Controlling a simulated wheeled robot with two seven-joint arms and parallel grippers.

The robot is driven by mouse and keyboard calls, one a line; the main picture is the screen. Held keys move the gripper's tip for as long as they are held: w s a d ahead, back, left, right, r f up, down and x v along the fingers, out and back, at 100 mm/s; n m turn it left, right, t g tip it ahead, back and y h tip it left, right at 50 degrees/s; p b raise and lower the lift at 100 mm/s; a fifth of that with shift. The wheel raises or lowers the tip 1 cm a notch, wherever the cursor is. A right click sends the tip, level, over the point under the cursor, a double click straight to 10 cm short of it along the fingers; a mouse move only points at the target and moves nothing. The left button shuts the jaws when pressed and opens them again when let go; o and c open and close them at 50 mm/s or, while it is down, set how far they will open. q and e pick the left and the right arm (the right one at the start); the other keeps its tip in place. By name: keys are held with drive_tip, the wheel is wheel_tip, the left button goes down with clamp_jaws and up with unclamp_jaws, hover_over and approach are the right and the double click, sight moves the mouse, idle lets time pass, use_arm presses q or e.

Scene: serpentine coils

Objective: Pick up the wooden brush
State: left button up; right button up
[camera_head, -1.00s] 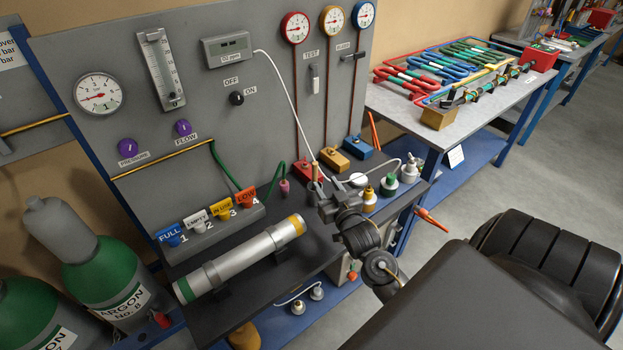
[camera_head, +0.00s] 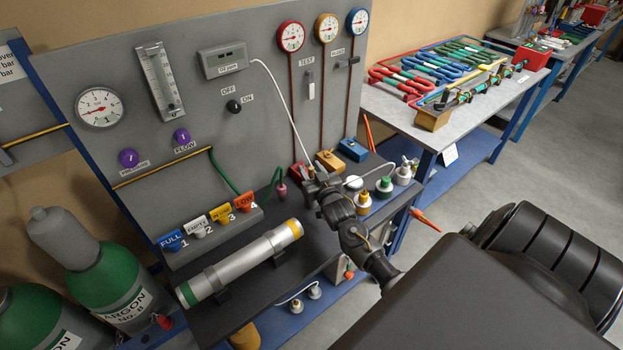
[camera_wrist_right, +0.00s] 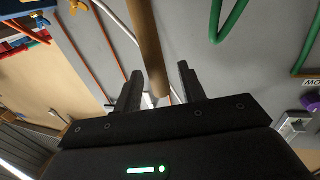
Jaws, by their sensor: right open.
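The wooden brush shows in the right wrist view as a plain tan wooden rod (camera_wrist_right: 150,45). It runs from the top edge down to between my right gripper's two dark fingers. My right gripper (camera_wrist_right: 159,72) is open, with one finger on each side of the rod and visible gaps. I cannot see the brush's bristles. In the head view my right gripper (camera_head: 318,182) is over the back of the dark bench, in front of the panel's coloured blocks. The brush is too small and covered to make out clearly there. My left gripper is not in view.
The grey panel (camera_head: 235,115) with gauges stands close behind the gripper. A white cable (camera_head: 283,95) hangs down beside it. Small capped bottles (camera_head: 384,186) stand to the right. A silver cylinder (camera_head: 240,262) lies on the bench at front left.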

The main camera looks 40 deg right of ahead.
drive_tip(key=shift+s, duration=0.1)
clamp_jaws()
